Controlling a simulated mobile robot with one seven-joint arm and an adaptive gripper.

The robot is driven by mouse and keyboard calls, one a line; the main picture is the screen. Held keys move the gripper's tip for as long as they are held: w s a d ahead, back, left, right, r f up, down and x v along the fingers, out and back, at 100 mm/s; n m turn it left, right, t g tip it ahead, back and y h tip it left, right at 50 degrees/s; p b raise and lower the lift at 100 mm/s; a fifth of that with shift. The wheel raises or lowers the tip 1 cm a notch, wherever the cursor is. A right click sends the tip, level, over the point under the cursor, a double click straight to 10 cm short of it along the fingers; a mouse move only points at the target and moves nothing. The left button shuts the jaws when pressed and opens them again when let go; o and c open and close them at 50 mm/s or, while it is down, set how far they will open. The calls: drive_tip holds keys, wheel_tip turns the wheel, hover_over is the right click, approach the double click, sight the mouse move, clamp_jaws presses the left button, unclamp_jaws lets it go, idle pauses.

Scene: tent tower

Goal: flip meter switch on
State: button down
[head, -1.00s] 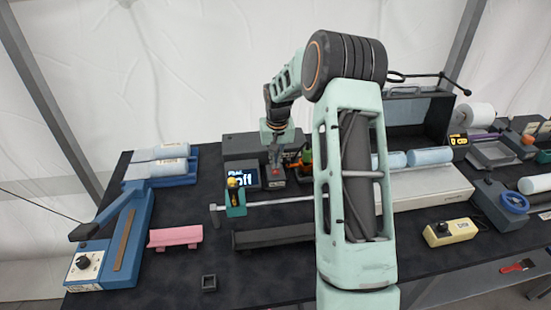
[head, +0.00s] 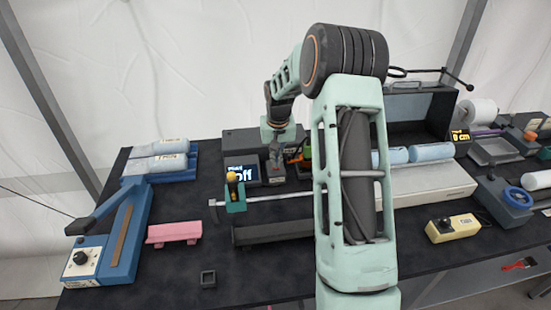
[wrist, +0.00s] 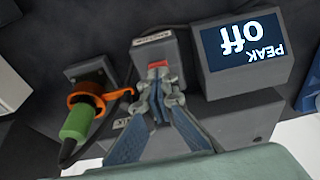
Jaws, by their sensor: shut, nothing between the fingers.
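The meter display (wrist: 243,40) reads "PEAK off", upside down in the wrist view; it also shows in the head view (head: 241,175). Beside it stands a small grey switch box (wrist: 150,47) with a pale label and a red switch (wrist: 158,63) on it. My gripper (wrist: 161,76) is shut and empty, its fingertips at the red switch and partly covering it. I cannot tell whether they touch it. In the head view my gripper (head: 275,160) points down over the switch box, and the red part is mostly hidden.
A green-handled tool in an orange holder (wrist: 85,112) stands close beside the switch box. A grey block (head: 240,140) lies behind the display. A metal rod with a teal clamp (head: 235,195) is in front. Bare black tabletop (head: 190,265) is at the front left.

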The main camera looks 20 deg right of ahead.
drive_tip(key=shift+s+f, duration=0.1)
drive_tip(key=shift+s, duration=0.1)
wheel_tip(320, 180, up, 14)
drive_tip(key=s, duration=0.2)
drive_tip(key=shift+s+a+p, duration=0.25)
drive_tip(key=shift+a+p, duration=0.05)
drive_tip(key=shift+p, duration=0.05)
idle(0.3)
drive_tip(key=shift+w+r+b, duration=0.35)
drive_tip(key=shift+w+b, duration=0.15)
drive_tip(key=shift+w, duration=0.15)
drive_tip(key=f, duration=0.4)
drive_tip(key=w+f+p, duration=0.1)
drive_tip(key=f, duration=0.4)
drive_tip(key=w+f+p, duration=0.1)
drive_tip(key=f, duration=0.3)
drive_tip(key=shift+w+d+f, duration=0.2)
drive_tip(key=shift+w+d, duration=0.05)
drive_tip(key=shift+d, duration=0.05)
drive_tip(key=shift+f, duration=0.2)
drive_tip(key=shift+w+f, duration=0.1)
